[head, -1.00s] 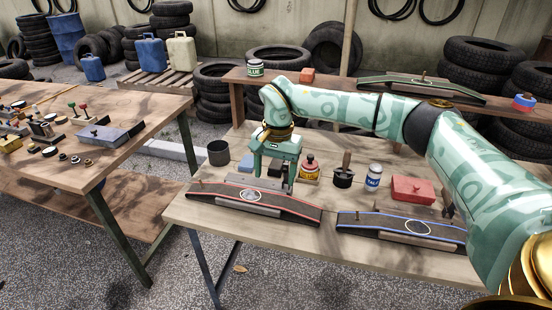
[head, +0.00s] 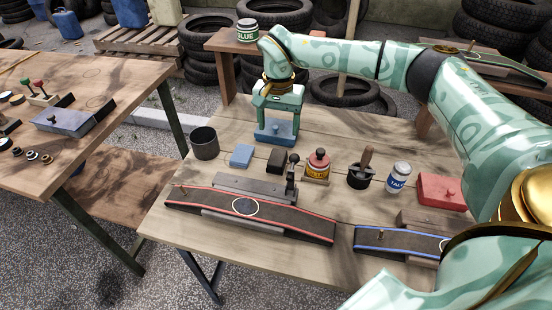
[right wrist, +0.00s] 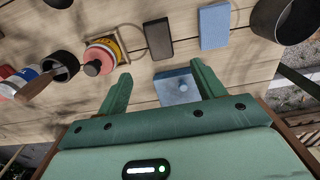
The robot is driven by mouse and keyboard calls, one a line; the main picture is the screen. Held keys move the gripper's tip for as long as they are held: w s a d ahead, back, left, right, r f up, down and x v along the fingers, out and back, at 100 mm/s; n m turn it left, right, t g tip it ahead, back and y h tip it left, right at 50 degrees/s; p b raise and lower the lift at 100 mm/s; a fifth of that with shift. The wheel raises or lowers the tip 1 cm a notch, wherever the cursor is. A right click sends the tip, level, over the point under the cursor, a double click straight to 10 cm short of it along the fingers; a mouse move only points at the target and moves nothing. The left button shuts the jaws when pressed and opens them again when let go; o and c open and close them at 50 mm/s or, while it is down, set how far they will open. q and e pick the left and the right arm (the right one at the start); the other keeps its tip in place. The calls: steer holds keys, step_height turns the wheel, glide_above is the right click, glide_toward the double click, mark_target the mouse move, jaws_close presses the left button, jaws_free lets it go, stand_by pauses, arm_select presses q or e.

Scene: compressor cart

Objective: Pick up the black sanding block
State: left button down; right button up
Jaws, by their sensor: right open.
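A blue box with a knob (head: 276,132) shows between and below the fingers; I cannot tell the height gap. My left gripper is not in view.
A dark cup (head: 204,143) stands left of the blue block. A tool pot (head: 361,168), talc tin (head: 397,178) and red box (head: 440,190) stand to the right.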

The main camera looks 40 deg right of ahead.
steer(key=b, duration=0.2)
glide_above(277, 157)
steer(key=f, duration=0.6)
steer(key=shift+w+d+f, duration=0.1)
steer(key=shift+w+d, duration=0.2)
steer(key=shift+d, duration=0.1)
steer(key=shift+s+a+f, duration=0.1)
steer(key=shift+s+f, duration=0.05)
steer(key=shift+f, duration=0.6)
steer(key=f, duration=0.1)
steer(key=f+b, duration=0.1)
steer(key=f, duration=0.1)
steer(key=f+b, duration=0.1)
steer(key=shift+s+a+f, duration=0.15)
steer(key=shift+a+f, duration=0.1)
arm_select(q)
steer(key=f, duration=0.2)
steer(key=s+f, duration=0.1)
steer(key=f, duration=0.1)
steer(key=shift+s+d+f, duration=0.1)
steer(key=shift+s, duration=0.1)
arm_select(e)
steer(key=shift+r, duration=0.15)
steer(key=c, duration=1.1)
